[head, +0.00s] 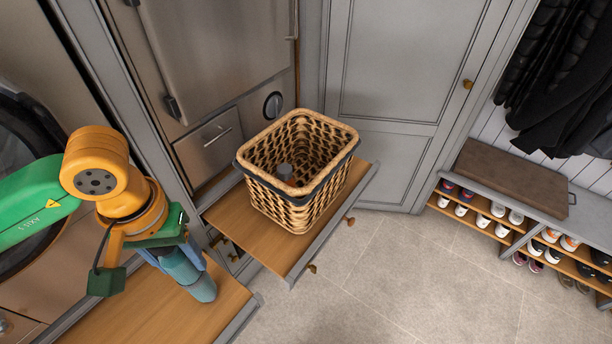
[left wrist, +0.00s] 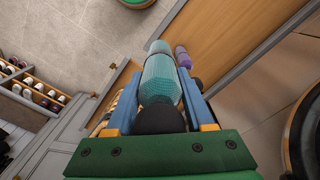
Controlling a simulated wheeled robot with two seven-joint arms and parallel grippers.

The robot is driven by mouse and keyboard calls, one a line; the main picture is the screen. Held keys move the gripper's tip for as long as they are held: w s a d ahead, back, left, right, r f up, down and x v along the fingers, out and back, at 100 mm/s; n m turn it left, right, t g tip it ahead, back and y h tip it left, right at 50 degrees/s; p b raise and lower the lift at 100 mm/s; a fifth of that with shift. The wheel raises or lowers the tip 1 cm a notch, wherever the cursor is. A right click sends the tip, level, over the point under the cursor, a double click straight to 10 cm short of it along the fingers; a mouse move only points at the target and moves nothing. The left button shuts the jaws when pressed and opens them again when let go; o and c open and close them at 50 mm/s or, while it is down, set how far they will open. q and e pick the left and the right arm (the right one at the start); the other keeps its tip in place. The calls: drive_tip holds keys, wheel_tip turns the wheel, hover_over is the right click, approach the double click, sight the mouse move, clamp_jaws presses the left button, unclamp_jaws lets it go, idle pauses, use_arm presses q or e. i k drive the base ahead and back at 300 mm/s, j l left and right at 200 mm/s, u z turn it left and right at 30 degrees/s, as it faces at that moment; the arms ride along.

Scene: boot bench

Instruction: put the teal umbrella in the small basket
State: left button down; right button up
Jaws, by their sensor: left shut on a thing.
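The teal umbrella (head: 201,287) is folded and held by my left gripper (head: 184,256) over the wooden surface at the lower left. In the left wrist view the umbrella (left wrist: 160,80) lies between the two blue fingers, with its dark end towards the palm. The gripper is shut on it. The wicker basket (head: 262,192) stands upright on a pulled-out wooden shelf, to the right of the gripper and apart from it. Part of the basket shows beside the left finger in the wrist view. My right gripper is not in view.
A purple rolled thing (left wrist: 183,57) lies on the wood beyond the umbrella in the wrist view. Grey cabinet doors (head: 390,80) stand behind the basket. A shoe bench (head: 510,185) is at the right. The tiled floor (head: 400,280) in front is clear.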

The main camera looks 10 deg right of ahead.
sight(312, 177)
drive_tip(key=i+l, duration=0.25)
drive_tip(key=i+l+u, duration=0.15)
drive_tip(key=l, duration=0.25)
drive_tip(key=i+l, duration=0.3)
drive_tip(key=i+l+u, duration=0.15)
drive_tip(key=l, duration=0.3)
drive_tip(key=i+l, duration=0.25)
drive_tip(key=l, duration=0.15)
drive_tip(key=i+u, duration=0.1)
drive_tip(key=i, duration=0.15)
